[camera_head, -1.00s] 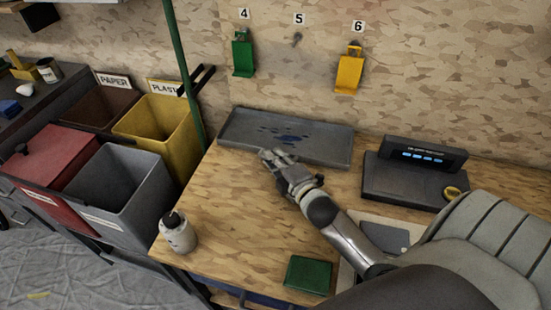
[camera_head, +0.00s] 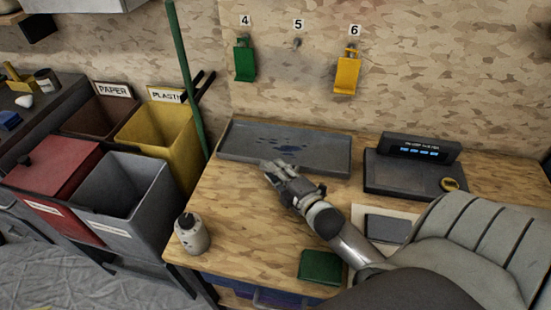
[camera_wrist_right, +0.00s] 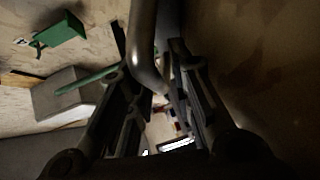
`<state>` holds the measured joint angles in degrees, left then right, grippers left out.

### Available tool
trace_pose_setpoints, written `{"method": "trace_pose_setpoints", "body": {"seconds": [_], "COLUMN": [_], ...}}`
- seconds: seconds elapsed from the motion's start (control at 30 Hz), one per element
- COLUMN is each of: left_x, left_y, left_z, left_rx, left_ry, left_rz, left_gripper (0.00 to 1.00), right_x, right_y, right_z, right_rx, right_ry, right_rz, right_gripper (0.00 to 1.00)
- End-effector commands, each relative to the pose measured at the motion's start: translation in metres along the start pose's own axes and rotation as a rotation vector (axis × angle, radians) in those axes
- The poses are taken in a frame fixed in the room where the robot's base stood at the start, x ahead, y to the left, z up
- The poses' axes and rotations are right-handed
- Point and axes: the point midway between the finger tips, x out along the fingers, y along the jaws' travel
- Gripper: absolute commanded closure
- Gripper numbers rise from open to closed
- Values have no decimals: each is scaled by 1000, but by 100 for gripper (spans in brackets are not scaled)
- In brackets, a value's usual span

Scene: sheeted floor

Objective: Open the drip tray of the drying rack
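A shallow grey tray (camera_head: 335,168) with dark wet-looking patches lies at the back of the wooden workbench. No rack structure shows clearly, so I cannot tell whether this tray is the drip tray. My right gripper (camera_head: 268,168) is low over the bench, just in front of the tray's near edge. In the right wrist view its fingers (camera_wrist_right: 152,85) stand apart, with a smooth grey bar (camera_wrist_right: 145,45) between or in front of them; I cannot tell whether they touch it. My left gripper is not in view.
A dark device (camera_head: 410,172) with a lit display stands right of the tray. A white bottle (camera_head: 191,234) and a green box (camera_head: 320,267) are near the front edge. Open grey (camera_head: 122,185) and yellow bins stand left. A green pole (camera_head: 187,80) rises beside the bench.

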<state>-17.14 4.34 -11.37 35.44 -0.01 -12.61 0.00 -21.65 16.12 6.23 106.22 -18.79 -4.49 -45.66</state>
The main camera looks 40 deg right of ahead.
Motion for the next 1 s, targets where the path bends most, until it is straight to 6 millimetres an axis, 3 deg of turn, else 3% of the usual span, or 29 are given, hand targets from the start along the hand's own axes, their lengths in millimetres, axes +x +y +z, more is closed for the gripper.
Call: {"method": "trace_pose_setpoints", "body": {"seconds": [0.13,0.37,0.47,0.67,1.0], "left_x": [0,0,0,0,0], "left_y": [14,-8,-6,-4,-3], "left_z": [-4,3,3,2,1], "left_rx": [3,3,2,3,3], "left_ry": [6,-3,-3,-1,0], "left_rz": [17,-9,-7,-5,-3], "left_gripper": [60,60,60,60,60], "right_x": [0,-1,-5,-31,-90], "right_y": [0,0,-1,-1,-1], "right_z": [-1,-1,0,-1,-1], "right_rx": [1,1,1,2,1], "right_ry": [1,0,0,0,-1], "right_rz": [0,0,-1,-3,-2], "right_gripper": [66,66,66,66,66]}}
